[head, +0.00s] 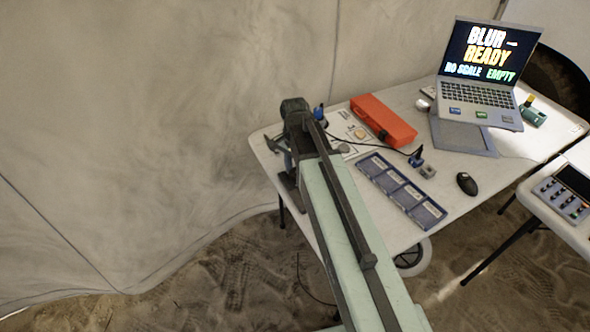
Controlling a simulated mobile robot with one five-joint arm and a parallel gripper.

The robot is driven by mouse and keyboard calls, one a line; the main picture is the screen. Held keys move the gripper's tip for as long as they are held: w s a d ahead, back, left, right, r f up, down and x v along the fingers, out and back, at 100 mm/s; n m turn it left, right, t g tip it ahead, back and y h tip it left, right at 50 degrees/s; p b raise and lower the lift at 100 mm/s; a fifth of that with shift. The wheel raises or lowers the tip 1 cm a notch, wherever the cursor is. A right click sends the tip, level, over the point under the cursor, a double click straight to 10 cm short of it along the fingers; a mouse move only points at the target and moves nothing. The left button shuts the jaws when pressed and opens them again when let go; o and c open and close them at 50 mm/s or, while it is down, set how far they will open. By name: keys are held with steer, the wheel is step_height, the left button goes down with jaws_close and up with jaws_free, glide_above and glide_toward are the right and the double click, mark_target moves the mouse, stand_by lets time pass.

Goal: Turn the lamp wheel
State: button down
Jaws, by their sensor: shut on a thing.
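My gripper (277,146) is at the far left end of the table, at the end of my pale green arm. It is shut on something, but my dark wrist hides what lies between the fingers. I cannot make out the lamp wheel for certain. A small blue-topped piece (319,113) stands just right of my wrist. A dark flat part shows at the table's left edge below the gripper, and I cannot tell what it belongs to.
A control panel (566,195) is at right.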

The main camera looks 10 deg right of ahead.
mark_target(295, 172)
steer(key=shift+w, duration=0.1)
stand_by(0.3)
steer(key=c, duration=0.9)
jaws_free()
steer(key=shift+c, duration=0.2)
steer(key=shift+r, duration=0.1)
step_height(295, 172, up, 8)
steer(key=p, duration=0.8)
steer(key=shift+f, duration=0.2)
